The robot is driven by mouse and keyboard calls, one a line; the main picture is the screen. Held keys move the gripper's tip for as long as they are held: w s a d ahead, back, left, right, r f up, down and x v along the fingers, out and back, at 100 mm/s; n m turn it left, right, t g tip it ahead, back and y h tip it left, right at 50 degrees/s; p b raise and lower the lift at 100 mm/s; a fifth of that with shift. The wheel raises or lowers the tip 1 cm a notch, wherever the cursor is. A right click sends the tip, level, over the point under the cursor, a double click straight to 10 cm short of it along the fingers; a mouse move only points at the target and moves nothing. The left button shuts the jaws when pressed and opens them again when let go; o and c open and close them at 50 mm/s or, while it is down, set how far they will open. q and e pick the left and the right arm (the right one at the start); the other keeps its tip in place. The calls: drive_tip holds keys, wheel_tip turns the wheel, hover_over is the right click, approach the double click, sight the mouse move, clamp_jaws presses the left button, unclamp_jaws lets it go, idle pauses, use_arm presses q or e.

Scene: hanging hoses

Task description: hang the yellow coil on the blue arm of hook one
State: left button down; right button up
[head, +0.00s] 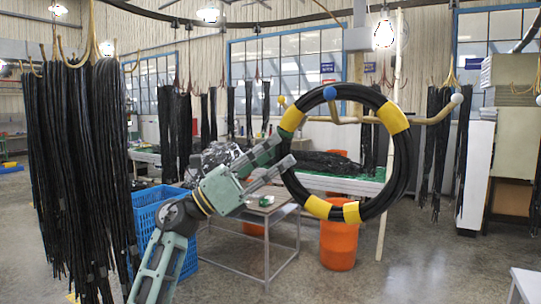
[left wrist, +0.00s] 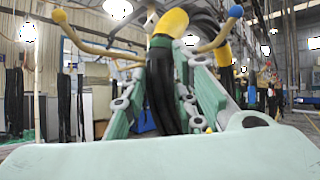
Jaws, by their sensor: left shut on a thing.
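The yellow coil, a black hose ring with yellow bands (head: 403,165), hangs upright in my left gripper (head: 284,150), which is shut on its left side. In the left wrist view the coil (left wrist: 162,95) runs between the fingers (left wrist: 178,58). The wooden hook has a blue-tipped arm (head: 330,93), a yellow-tipped arm (head: 282,100) and a white-tipped arm (head: 457,98). In the head view the blue tip overlaps the coil's upper rim; I cannot tell whether the arm passes through the ring. The blue tip (left wrist: 236,11) also shows right of the coil in the left wrist view. My right gripper is out of view.
Black hose bundles (head: 85,170) hang at the left, others at the back and right (head: 436,140). Below stand a blue crate (head: 150,215), a metal table (head: 250,207) and an orange bin (head: 339,245). A pale pole (head: 388,220) stands behind the coil. Floor is open at right.

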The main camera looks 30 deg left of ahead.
use_arm(q)
drive_tip(key=shift+w+f+b, duration=0.2)
drive_tip(key=shift+f+b, duration=0.4)
drive_tip(key=shift+f, duration=0.05)
drive_tip(key=shift+w+f+b, duration=0.15)
drive_tip(key=shift+f+b, duration=0.4)
drive_tip(key=shift+f, duration=0.1)
drive_tip(key=c, duration=1.3)
unclamp_jaws()
drive_tip(key=shift+f, duration=0.1)
drive_tip(key=shift+c, duration=0.2)
